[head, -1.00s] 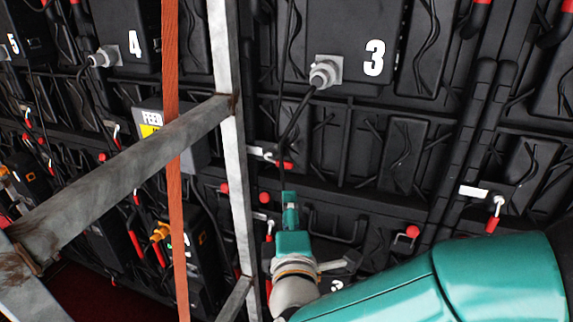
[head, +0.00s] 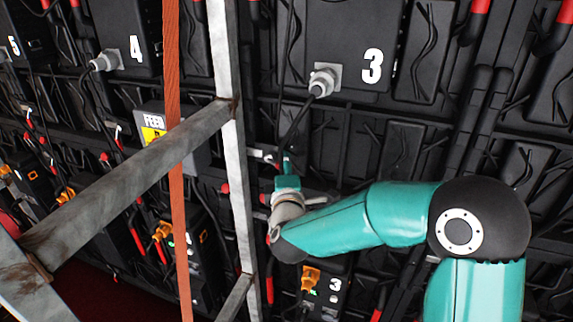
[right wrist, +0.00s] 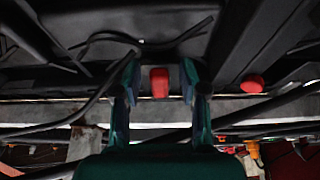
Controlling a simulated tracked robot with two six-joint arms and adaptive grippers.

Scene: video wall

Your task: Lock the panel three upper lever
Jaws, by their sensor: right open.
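The panel marked 3 (head: 345,40) hangs at the upper middle of the head view. Below its left side a white latch bracket (head: 257,152) shows beside my right gripper (head: 286,165); its red handle is largely hidden behind the gripper there. In the right wrist view a red handle end (right wrist: 159,82) sits between the two spread fingers (right wrist: 160,76), with gaps on both sides. The right gripper is open and I see no grip on the handle. How far the lever is turned is unclear. My left gripper is not in view.
A grey metal frame (head: 130,165) and an orange strap (head: 174,120) stand in front of the wall, left of my right arm. A black cable (head: 300,120) hangs from panel 3's connector close to the gripper. Another red knob (right wrist: 252,83) shows right of the fingers.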

